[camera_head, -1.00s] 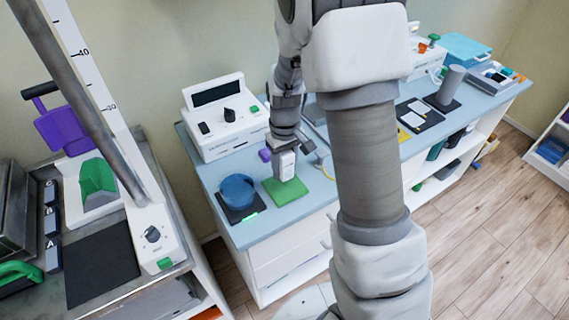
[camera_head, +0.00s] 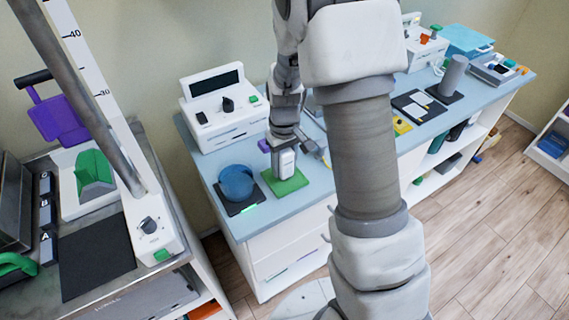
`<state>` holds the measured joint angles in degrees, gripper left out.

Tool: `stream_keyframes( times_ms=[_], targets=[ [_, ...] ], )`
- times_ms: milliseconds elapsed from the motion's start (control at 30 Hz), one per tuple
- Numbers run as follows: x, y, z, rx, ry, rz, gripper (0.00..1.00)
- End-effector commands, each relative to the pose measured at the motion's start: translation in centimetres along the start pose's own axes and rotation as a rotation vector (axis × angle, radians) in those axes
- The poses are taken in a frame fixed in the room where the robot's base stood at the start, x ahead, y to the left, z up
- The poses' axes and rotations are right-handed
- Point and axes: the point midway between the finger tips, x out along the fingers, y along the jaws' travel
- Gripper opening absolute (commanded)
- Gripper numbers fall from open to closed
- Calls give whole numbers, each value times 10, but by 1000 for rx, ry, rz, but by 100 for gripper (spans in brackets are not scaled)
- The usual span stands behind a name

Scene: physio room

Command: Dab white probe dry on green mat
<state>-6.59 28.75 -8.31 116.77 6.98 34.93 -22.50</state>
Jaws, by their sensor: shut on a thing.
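My gripper (camera_head: 284,145) points down over the work surface, shut on the white probe (camera_head: 286,164). The probe stands about upright over the green mat (camera_head: 297,184), with its lower end at the mat. Whether it presses on the mat or hovers just above it is hard to tell. The mat lies flat on the blue counter (camera_head: 220,215), near its front edge. My fingertips are small here and partly merge with the probe.
A blue round bowl (camera_head: 236,181) stands on a dark pad just left of the mat. A white console (camera_head: 222,108) with a dark screen stands behind. A small purple object (camera_head: 264,145) is close to my gripper. My large arm hides the counter's middle.

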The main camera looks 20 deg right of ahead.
Motion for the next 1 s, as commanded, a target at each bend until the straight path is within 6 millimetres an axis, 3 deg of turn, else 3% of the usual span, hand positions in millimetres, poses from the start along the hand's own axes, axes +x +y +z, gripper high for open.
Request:
stream_keyframes(
  times_ms=[1000],
  targets=[
    [10, 0, 0, 0, 1, 0, 0]
  ],
)
